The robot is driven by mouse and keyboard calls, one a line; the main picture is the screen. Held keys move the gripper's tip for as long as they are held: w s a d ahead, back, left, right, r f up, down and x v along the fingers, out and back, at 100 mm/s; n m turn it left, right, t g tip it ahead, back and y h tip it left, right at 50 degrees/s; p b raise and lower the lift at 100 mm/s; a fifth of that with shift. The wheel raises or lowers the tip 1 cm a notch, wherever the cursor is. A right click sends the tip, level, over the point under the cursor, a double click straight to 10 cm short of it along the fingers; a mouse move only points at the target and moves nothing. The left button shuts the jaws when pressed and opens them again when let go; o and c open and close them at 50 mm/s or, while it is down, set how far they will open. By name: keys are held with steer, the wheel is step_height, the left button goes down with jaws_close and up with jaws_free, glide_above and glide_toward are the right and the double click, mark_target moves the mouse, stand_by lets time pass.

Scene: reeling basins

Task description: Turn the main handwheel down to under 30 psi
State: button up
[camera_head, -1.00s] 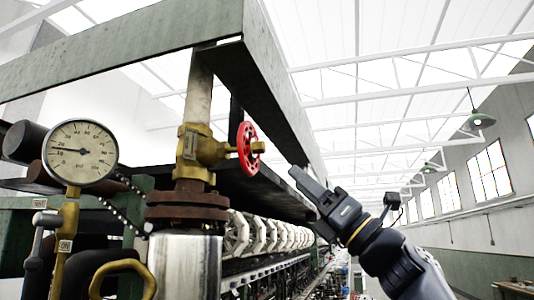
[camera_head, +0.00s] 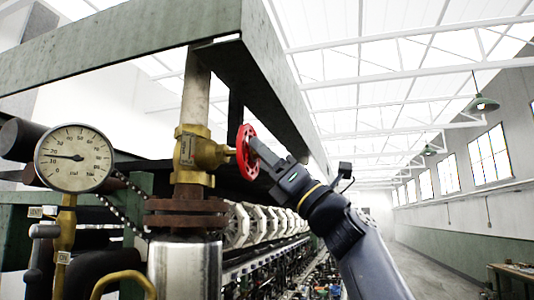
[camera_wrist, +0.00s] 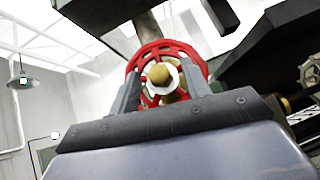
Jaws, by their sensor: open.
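The red handwheel (camera_head: 246,152) sits on the right side of a brass valve (camera_head: 196,153) on a vertical pipe. In the wrist view the red wheel (camera_wrist: 171,65) is straight ahead, with its brass hub in the middle. My gripper (camera_head: 258,148) is at the wheel's face, its fingers hiding part of the rim. In the wrist view my gripper (camera_wrist: 165,90) is open, one finger on each side of the hub. I cannot tell whether the fingers touch the wheel. The round pressure gauge (camera_head: 74,158) is at the left; its needle points left, near the 20 mark.
A green steel beam (camera_head: 120,47) runs overhead, close above the valve. A rusty flange (camera_head: 187,212) and a shiny cylinder (camera_head: 185,268) stand below the valve. A brass loop handle (camera_head: 123,283) is at the lower left. The aisle at the right is open.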

steer(key=c, duration=0.9)
steer(key=shift+n+g+y, duration=0.3)
steer(key=shift+n, duration=0.2)
steer(key=shift+w+d+n+g+y, duration=0.1)
steer(key=shift+n+g+y, duration=0.4)
steer(key=shift+n+g, duration=1.2)
steer(key=shift+w+a+n+g+y, duration=0.1)
steer(key=shift+n+g+y, duration=0.4)
steer(key=shift+n+g, duration=1.2)
steer(key=shift+w+d+n+g+y, duration=0.1)
steer(key=shift+n+g+y, duration=0.4)
steer(key=shift+n+g, duration=2.2)
steer(key=shift+n, duration=0.4)
steer(key=o, duration=0.9)
